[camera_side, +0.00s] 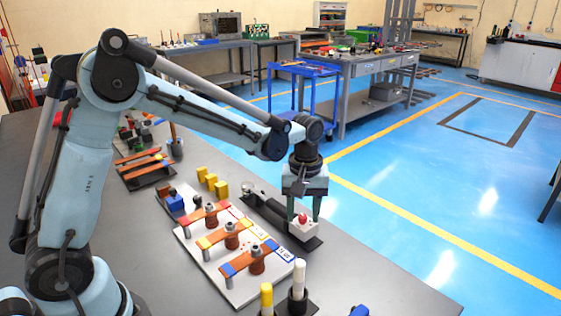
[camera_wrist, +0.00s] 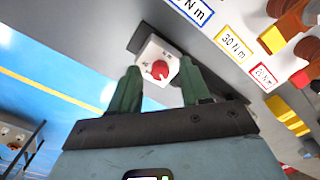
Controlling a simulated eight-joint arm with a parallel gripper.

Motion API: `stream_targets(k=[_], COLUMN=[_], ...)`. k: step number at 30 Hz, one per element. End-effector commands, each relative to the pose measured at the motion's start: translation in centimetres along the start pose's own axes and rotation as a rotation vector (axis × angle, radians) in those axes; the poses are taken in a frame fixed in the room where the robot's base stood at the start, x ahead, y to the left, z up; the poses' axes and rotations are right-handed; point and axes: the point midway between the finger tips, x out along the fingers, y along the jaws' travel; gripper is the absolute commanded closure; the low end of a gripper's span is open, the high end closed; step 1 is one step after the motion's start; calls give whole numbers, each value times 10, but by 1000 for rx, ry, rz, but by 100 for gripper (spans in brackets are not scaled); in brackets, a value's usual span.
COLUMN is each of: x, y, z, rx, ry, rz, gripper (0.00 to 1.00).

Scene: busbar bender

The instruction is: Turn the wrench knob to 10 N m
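The red wrench knob (camera_side: 303,218) sits on a white block (camera_wrist: 148,50) at the near end of the dark wrench (camera_side: 268,206). In the wrist view the red knob (camera_wrist: 160,69) has a pale pointer mark and stands on the white face, with small marks too small to read. My gripper (camera_side: 304,212) points down over the block, its two green fingers apart. In the wrist view the gripper (camera_wrist: 160,76) is open, one finger on each side of the knob. I see gaps there; whether a finger touches the block is unclear.
A white board (camera_side: 225,275) beside the wrench carries several copper bars with bolts. Its labels include a yellow-framed 30 N m label (camera_wrist: 233,43). Yellow blocks (camera_side: 212,182) lie behind. Black holders with a white-topped post (camera_side: 299,275) and a yellow-topped post (camera_side: 266,297) stand in front.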

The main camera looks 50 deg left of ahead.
Motion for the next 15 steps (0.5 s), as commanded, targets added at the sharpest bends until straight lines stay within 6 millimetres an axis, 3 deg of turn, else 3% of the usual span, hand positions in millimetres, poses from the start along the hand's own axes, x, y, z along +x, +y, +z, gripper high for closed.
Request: stream_targets(k=[10, 15], x=[-3, -22], y=[0, 0], z=[0, 0], rx=[1, 1], ry=[0, 0], rz=[0, 0], gripper=[53, 53])
